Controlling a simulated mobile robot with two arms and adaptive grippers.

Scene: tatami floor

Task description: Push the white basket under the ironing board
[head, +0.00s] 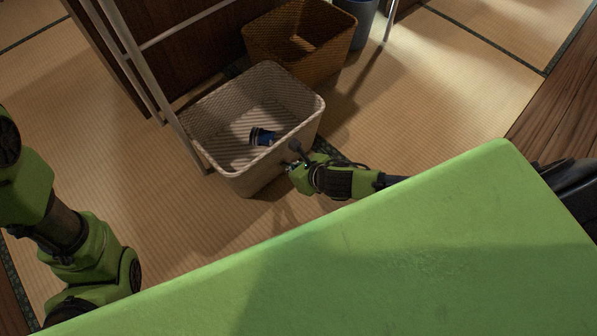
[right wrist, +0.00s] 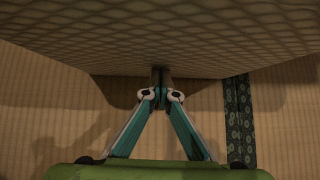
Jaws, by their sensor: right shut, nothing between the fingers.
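The white woven basket (head: 222,165) stands on the tatami in the middle of the head view, beside white metal legs (head: 151,90) that look like the ironing board's; the board's top cannot be made out. A dark blue object (head: 262,136) lies inside the basket. My right gripper (head: 293,154) is shut and empty at the basket's near right side. In the right wrist view its closed fingertips (right wrist: 161,94) are at the lower edge of the basket's wall (right wrist: 160,45); I cannot tell whether they touch. My left arm shows at the left, but its gripper is out of view.
A brown wicker basket (head: 327,62) stands just behind the white one, with a grey-blue bin (head: 357,20) beyond it. A dark wooden panel (head: 185,62) rises behind the white legs. Open tatami (head: 440,90) lies to the right and left.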

